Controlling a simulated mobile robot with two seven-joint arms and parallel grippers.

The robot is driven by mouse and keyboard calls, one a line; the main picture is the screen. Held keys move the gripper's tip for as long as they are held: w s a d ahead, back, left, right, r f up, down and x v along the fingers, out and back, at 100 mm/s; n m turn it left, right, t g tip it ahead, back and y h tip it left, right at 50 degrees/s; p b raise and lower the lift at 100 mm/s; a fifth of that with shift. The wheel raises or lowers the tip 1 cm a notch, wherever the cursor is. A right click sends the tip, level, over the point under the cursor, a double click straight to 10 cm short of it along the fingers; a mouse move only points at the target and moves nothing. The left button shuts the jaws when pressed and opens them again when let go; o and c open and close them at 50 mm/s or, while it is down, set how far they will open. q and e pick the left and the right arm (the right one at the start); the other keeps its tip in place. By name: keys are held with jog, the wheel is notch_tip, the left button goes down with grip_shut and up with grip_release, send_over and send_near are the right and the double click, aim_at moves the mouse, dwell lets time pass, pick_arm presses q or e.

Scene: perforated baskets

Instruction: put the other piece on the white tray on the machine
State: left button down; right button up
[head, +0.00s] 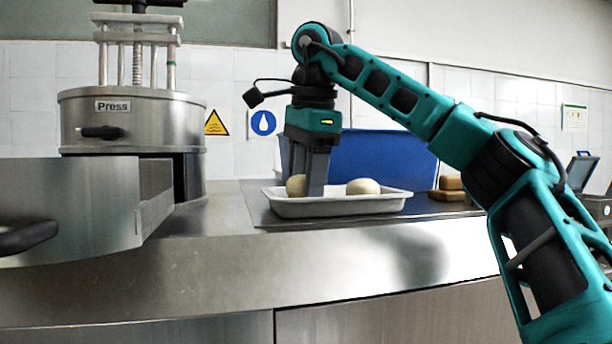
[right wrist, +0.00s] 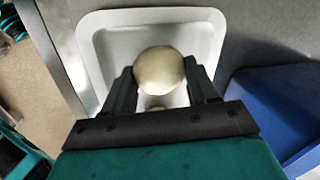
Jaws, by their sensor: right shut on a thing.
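The white tray (head: 340,207) stands on the counter and holds two pale round pieces. The left piece (head: 292,185) is partly hidden by the fingers of my right gripper (head: 315,185). In the right wrist view this piece (right wrist: 160,70) sits between the two fingers, and the gripper is shut on it, low in the tray. The other piece (head: 363,186) lies free in the right half of the tray. In the right wrist view only a small part of it (right wrist: 157,108) shows. The steel machine marked Press (head: 130,120) stands at the left. My left gripper is not in view.
A blue container (head: 385,155) stands behind the tray. Brown blocks (head: 450,189) lie to its right. A curved steel part (head: 70,205) with a dark handle juts out in front of the press. The counter between press and tray is clear.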

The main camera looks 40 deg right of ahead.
jog(key=shift+f, duration=0.45)
jog(key=o, duration=1.2)
jog(key=shift+o, duration=0.2)
jog(key=shift+r, duration=0.1)
jog(key=d+v, duration=0.1)
jog(key=v, duration=1.1)
jog(key=shift+s+a+r, duration=0.15)
jog(key=shift+a+r, duration=0.2)
jog(key=shift+a, duration=0.2)
